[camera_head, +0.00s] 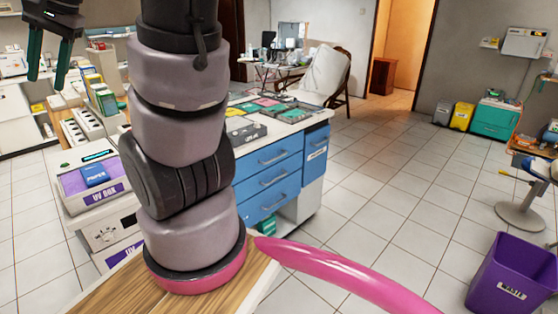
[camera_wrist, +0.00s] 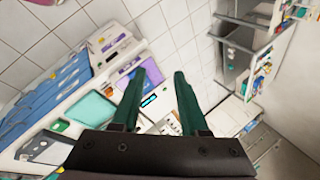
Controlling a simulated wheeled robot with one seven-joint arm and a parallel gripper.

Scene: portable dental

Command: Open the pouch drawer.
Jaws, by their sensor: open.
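A white cabinet (camera_head: 311,194) has several blue drawers in its front, all appearing shut, with grey bar handles. One blue front (camera_head: 316,148) at its right carries a small white label, too small to read surely as the pouch drawer. Stacked drawers (camera_head: 268,180) sit to its left. My gripper (camera_head: 47,80) hangs at the upper left with its dark green fingers apart and nothing between them. It is well away from the drawers. In the wrist view, my gripper (camera_wrist: 160,74) is open, and blue drawer fronts (camera_wrist: 45,95) show at the left, tilted.
My arm stands in front of the counter and hides part of it. A UV box (camera_head: 95,185) stands to its left. A purple bin (camera_head: 510,275) stands at the lower right. A chair (camera_head: 345,80) is behind the cabinet. The tiled floor right of the drawers is clear.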

